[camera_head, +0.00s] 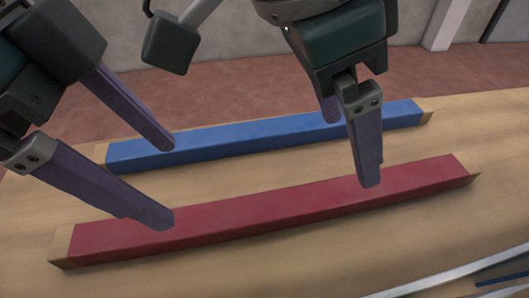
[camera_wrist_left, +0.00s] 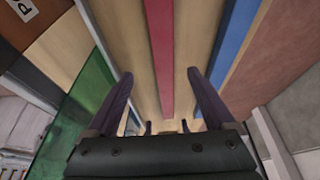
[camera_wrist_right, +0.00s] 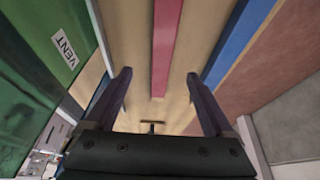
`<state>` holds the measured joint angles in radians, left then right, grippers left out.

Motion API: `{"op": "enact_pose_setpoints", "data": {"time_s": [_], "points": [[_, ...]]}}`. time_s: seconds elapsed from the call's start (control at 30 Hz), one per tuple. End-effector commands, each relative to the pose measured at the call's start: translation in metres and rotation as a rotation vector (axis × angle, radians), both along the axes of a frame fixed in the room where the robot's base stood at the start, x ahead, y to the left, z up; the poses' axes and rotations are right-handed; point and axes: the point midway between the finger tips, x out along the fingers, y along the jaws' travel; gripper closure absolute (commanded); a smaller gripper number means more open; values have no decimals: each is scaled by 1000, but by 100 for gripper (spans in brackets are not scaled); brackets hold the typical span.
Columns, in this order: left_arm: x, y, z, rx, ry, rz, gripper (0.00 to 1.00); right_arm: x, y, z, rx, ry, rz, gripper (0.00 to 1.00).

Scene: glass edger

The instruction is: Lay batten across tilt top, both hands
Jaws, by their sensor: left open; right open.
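Two long battens with bare wooden ends lie roughly parallel on a pale wooden top (camera_head: 230,190). The red batten (camera_head: 260,210) is nearer and the blue batten (camera_head: 250,138) is farther in the head view. My left gripper (camera_head: 167,182) is open and empty over their left part. My right gripper (camera_head: 350,150) is open and empty over their right part. The red batten runs between the open fingers in the left wrist view (camera_wrist_left: 160,55) and in the right wrist view (camera_wrist_right: 165,50), with no finger closed on it. The blue batten is to the right there.
A reddish floor (camera_head: 440,80) and a pale wall lie beyond the top. A metal rail (camera_head: 450,276) crosses the lower right corner. Green panels show at the left of the wrist views, one with a VENT label (camera_wrist_right: 65,48). A bare strip separates the battens.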

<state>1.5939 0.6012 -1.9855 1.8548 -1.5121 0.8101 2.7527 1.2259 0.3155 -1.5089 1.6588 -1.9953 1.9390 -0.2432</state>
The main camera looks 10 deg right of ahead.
Motion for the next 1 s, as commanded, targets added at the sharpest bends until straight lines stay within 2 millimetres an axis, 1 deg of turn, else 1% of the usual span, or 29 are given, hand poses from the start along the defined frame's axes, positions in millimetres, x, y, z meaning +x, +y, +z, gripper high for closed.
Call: {"op": "enact_pose_setpoints", "data": {"time_s": [0.03, 0.07, 0.43, 0.57, 0.67, 0.9, 1.0], "points": [[0, 0, -13, 0, 0, 0, 12, 0, 2, -13, 2, 0, 4, 12], [0, 0, -14, 0, 0, 0, 12, -1, 3, -14, 3, 0, 6, 12], [0, 0, -13, 0, 0, 0, 12, -1, 3, -13, 4, 1, 8, 12], [0, -3, -19, 2, 3, -1, 12, -1, 0, -19, 3, 3, 6, 12], [-1, -8, -31, 2, 2, -2, 12, -2, -4, -31, 3, 5, 7, 12], [0, -24, -70, 2, 3, -1, 12, -2, -21, -70, 2, 5, 4, 12], [-1, -30, -84, 1, 1, -2, 12, -2, -27, -84, 2, 5, 6, 12]]}}
